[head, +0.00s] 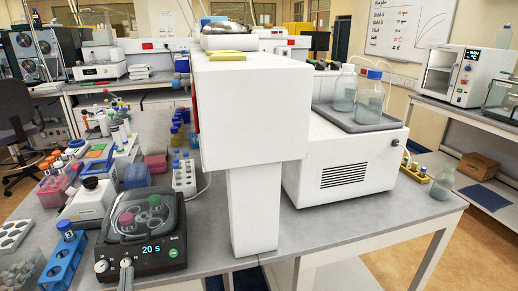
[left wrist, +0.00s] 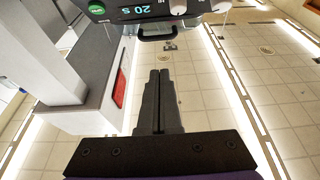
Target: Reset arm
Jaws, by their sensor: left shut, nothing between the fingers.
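My left gripper (left wrist: 160,75) shows in the left wrist view. Its two dark fingers lie together, with nothing between them. In the head view the centrifuge (head: 146,232) stands at the table's front edge, with a clear lid, a lit "20 s" display and two knobs. In the head view I cannot make out the left gripper clearly. My right gripper is in neither view.
The grey table (head: 215,259) holds a blue tube rack (head: 64,259), a white tube rack (head: 184,176) and a tall white machine (head: 253,110). A tray (head: 353,118) with bottles tops the white box at right.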

